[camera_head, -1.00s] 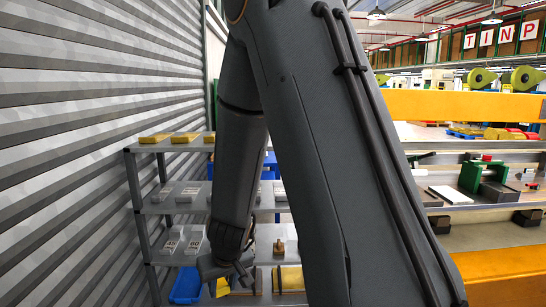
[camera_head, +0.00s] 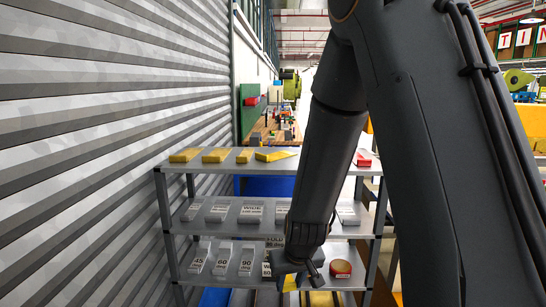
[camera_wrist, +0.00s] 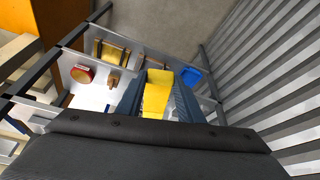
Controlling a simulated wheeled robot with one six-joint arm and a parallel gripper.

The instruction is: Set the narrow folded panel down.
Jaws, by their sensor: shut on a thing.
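The yellow folded panel (camera_wrist: 157,92) is between the two fingers of my gripper (camera_wrist: 158,98) in the wrist view. It shows bright yellow faces with a bend line. In the head view my gripper (camera_head: 300,273) is in front of the shelf rack, at the height of its lower labelled shelf. A small yellow part of the panel (camera_head: 290,283) shows below the wrist. The rest of the panel is hidden by my arm. Whether the panel touches a shelf cannot be told.
The grey shelf rack (camera_head: 164,213) carries yellow pieces (camera_head: 186,155) on top and labelled grey blocks (camera_head: 251,212) below. A round red-rimmed thing (camera_head: 341,268) lies right of my gripper. A blue bin (camera_wrist: 193,76) is low down. A corrugated wall (camera_head: 90,150) closes the left side.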

